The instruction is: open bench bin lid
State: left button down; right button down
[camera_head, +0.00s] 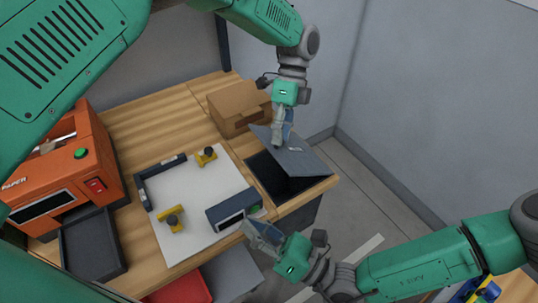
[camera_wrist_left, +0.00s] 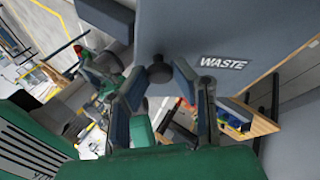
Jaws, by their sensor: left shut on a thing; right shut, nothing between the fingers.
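The grey bin lid (camera_head: 306,158) is tilted up over the dark bin opening (camera_head: 265,172) at the right end of the wooden bench. My left gripper (camera_head: 278,138) is at the lid's upper face. In the left wrist view the lid (camera_wrist_left: 225,25) carries a WASTE label, and my left gripper (camera_wrist_left: 160,80) is shut on its dark round knob (camera_wrist_left: 160,72). My right gripper (camera_head: 258,233) is shut and empty, in front of the bench's front edge, below the bin.
A cardboard box (camera_head: 237,105) stands behind the bin. A white mat (camera_head: 205,190) with yellow-and-dark fixtures and a dark blue device (camera_head: 232,210) lies left of it. An orange paper machine (camera_head: 65,165) and a dark tray (camera_head: 92,245) are further left. Grey walls stand behind and right.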

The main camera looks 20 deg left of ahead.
pick_arm(q)
jog(key=shift+f, duration=0.1)
pick_arm(e)
jog(key=w+d+f+m+t+h, duration=0.1)
jog(key=w+m+t+h, duration=0.1)
jog(key=w+t, duration=0.1)
jog(key=w+d+f+m+t+h, duration=0.1)
jog(key=w+m+t+h, duration=0.1)
jog(key=w+m+t, duration=0.1)
jog(key=w+d+f+m+t+h, duration=0.1)
jog(key=w+m+t+h, duration=0.1)
jog(key=w+m+t, duration=0.1)
jog(key=shift+w+d+f+t+h, duration=0.15)
jog(key=shift+w+t, duration=0.25)
jog(key=shift+w, duration=0.2)
jog(key=shift+w+d+t+h, duration=0.15)
jog(key=shift+w+t, duration=0.25)
jog(key=shift+w, duration=0.2)
jog(key=x, duration=0.9)
jog(key=shift+w+a, duration=0.25)
jog(key=shift+w, duration=0.05)
